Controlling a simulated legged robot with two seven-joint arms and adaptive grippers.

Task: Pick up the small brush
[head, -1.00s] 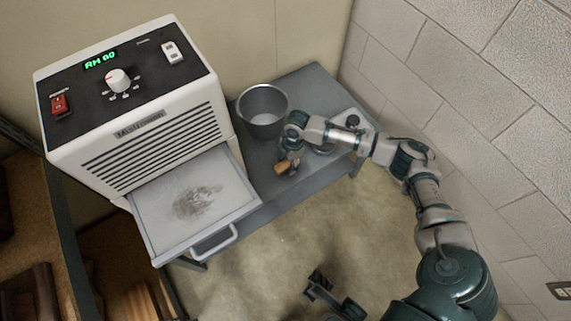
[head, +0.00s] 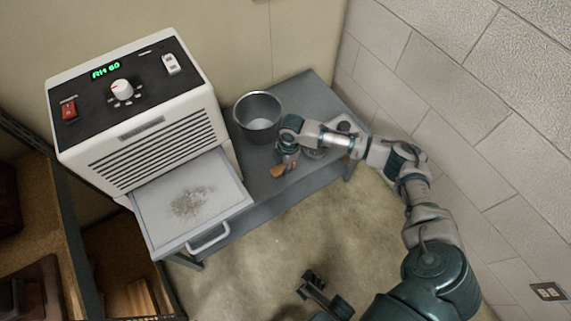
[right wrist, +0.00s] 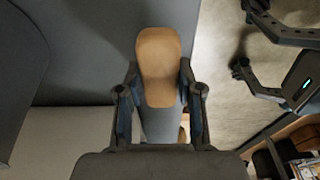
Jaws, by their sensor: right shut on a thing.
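The small brush shows its tan wooden handle (head: 278,172) at the front edge of the grey table, below the metal bowl. My right gripper (head: 286,162) is at the brush, low over the table top. In the right wrist view the rounded tan handle (right wrist: 160,60) sticks out between the two fingers of my right gripper (right wrist: 160,98), which are shut on the brush. The bristles are hidden. My left gripper (head: 314,283) is at the bottom of the head view, away from the table, its fingers apart and empty. It also shows in the right wrist view (right wrist: 262,40).
A white machine (head: 135,115) stands left of the brush, its tray (head: 205,222) pulled out with brownish debris in it. A metal bowl (head: 258,118) is just behind my right gripper on the grey table (head: 305,95). A block wall (head: 460,95) bounds the right.

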